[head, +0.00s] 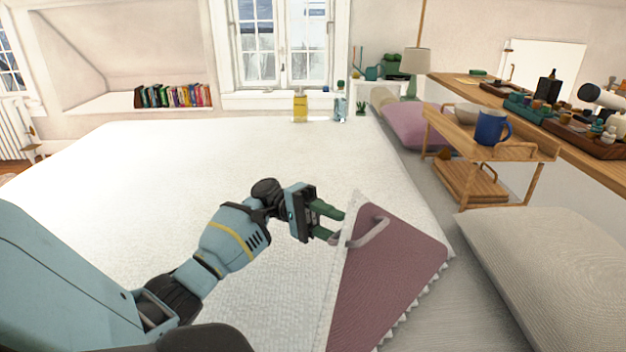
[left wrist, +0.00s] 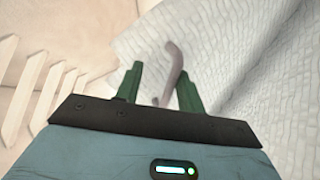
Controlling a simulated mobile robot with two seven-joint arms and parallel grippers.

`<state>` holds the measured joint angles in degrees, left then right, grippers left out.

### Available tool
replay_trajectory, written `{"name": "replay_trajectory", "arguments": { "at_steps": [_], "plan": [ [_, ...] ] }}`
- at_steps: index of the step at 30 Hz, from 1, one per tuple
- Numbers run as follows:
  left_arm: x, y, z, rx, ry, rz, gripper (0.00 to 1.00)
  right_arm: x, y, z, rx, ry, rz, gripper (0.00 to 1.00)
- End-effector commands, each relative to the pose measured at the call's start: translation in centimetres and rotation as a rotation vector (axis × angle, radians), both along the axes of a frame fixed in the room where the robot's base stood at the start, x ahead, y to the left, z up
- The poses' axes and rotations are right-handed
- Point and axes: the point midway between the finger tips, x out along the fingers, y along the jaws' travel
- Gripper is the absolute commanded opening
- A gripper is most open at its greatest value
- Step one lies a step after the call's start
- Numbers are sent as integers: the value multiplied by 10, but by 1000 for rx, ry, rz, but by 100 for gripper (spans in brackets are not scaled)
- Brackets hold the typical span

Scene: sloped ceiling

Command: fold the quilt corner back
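The white quilt (head: 190,180) covers the bed. Its near right corner is turned over, showing a plum underside (head: 385,275) with a pale frilled edge. A pinkish-grey loop (head: 372,234) stands on the turned part, near its upper left edge. My left gripper (head: 336,222) is beside the loop's left end. In the left wrist view, the green fingers of my left gripper (left wrist: 160,82) are apart, with the loop (left wrist: 174,75) showing between or just beyond them. I cannot tell whether either finger touches it. My right gripper is not in view.
A wooden bed tray (head: 455,140) with a blue mug (head: 491,127) stands at the right, near a pink pillow (head: 412,125). A grey pillow (head: 550,260) lies at the near right. A cluttered wooden shelf (head: 530,105) runs behind. The quilt's left part is clear.

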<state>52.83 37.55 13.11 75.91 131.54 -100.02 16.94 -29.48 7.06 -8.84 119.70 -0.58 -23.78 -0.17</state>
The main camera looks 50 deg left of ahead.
Motion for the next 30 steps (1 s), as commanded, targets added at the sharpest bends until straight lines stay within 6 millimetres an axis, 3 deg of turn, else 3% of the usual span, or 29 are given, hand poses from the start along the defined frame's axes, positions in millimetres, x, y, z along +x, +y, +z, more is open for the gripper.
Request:
{"name": "replay_trajectory", "arguments": {
  "at_steps": [30],
  "plan": [
    [-117,-89,17,-7,-9,4,32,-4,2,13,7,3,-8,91]
  ]
}}
